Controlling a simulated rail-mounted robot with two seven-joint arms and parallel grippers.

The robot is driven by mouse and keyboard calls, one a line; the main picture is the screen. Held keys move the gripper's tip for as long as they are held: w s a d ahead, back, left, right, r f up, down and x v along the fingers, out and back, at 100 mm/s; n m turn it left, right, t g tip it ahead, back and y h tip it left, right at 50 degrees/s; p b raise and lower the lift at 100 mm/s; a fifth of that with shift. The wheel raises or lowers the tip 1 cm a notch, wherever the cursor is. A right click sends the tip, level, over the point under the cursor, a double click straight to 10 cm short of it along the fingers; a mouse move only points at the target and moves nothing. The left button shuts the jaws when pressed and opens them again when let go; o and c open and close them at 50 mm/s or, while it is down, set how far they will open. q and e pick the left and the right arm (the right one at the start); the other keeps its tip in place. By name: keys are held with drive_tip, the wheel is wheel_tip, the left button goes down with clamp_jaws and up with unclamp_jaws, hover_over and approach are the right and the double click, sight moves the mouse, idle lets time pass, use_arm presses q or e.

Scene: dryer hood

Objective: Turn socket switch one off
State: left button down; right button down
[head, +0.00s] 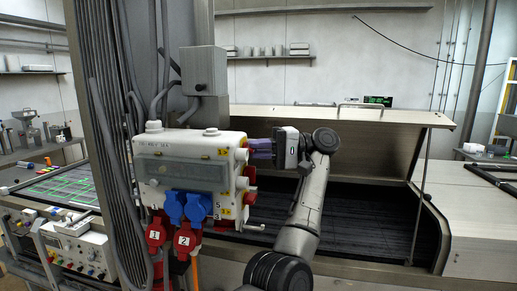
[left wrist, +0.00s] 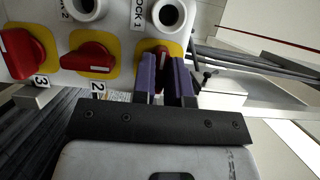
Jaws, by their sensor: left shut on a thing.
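The grey socket box (head: 185,160) hangs on the column in the head view. My left gripper (head: 253,148) reaches its right side with purple fingers. In the left wrist view the left gripper (left wrist: 163,72) is shut on the red knob of socket switch one (left wrist: 162,56), on a yellow plate under the label ending in "OCK 1". The fingers stand on both sides of the knob and hide most of it. Red switch two (left wrist: 88,60) and red switch three (left wrist: 20,55) are to its left, their handles lying roughly sideways. My right gripper is not in view.
Blue sockets (head: 198,207) and red plugs (head: 156,233) marked 1 and 2 sit at the box's lower front. Thick grey cables (head: 105,150) run down the left. A metal hood (head: 340,150) over a dark bed stands behind my arm.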

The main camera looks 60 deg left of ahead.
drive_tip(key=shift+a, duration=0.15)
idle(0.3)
use_arm(q)
drive_tip(key=c, duration=1.1)
unclamp_jaws()
drive_tip(key=shift+c, duration=0.2)
